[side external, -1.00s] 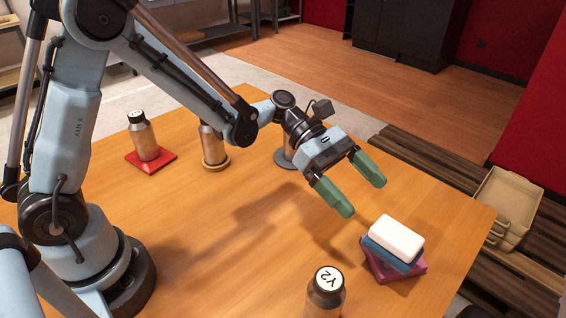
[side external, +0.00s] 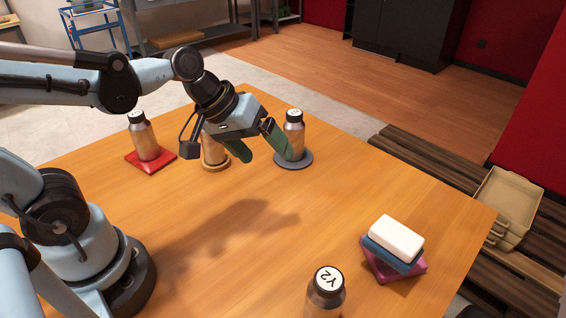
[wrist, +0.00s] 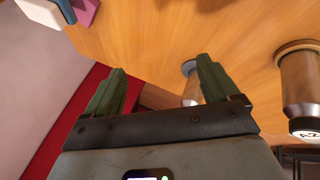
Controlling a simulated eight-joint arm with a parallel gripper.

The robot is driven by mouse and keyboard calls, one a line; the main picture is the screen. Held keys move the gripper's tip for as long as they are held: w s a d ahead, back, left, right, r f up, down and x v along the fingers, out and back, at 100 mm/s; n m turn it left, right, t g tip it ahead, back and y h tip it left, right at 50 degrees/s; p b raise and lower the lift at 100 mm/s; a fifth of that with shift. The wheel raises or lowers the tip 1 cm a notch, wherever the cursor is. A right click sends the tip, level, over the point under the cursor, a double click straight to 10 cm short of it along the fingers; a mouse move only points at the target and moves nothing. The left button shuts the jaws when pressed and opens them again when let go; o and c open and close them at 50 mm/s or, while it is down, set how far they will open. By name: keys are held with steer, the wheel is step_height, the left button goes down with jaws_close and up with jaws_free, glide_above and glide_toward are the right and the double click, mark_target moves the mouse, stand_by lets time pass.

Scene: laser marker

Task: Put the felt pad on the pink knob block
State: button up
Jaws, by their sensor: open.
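A stack stands on the right of the table in the side view: a white block (side external: 396,236) on a blue layer (side external: 385,256) on a magenta-pink block (side external: 383,275). The white block (wrist: 42,12) and the pink block (wrist: 88,8) also show at the top left of the wrist view. I cannot tell for sure which piece is the felt pad, and no knob shows. My gripper (side external: 262,146) is open and empty, its green fingers (wrist: 160,72) spread. It is above the back of the table, in front of the bottles and well away from the stack.
A bottle (side external: 293,138) on a grey disc (side external: 302,160) is by my fingers. Others stand on a tan disc (side external: 214,167) and a red square (side external: 151,166). A bottle marked Y2 (side external: 326,292) is at the front. The table's middle is clear.

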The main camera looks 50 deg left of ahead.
steer(key=s+a+m+y, duration=0.1)
steer(key=a+m+t+y, duration=0.1)
steer(key=a+m, duration=0.1)
steer(key=s+a+m+y, duration=0.1)
steer(key=a+m, duration=0.1)
steer(key=shift+s+r+t, duration=0.1)
steer(key=shift+s+t, duration=0.2)
stand_by(1.0)
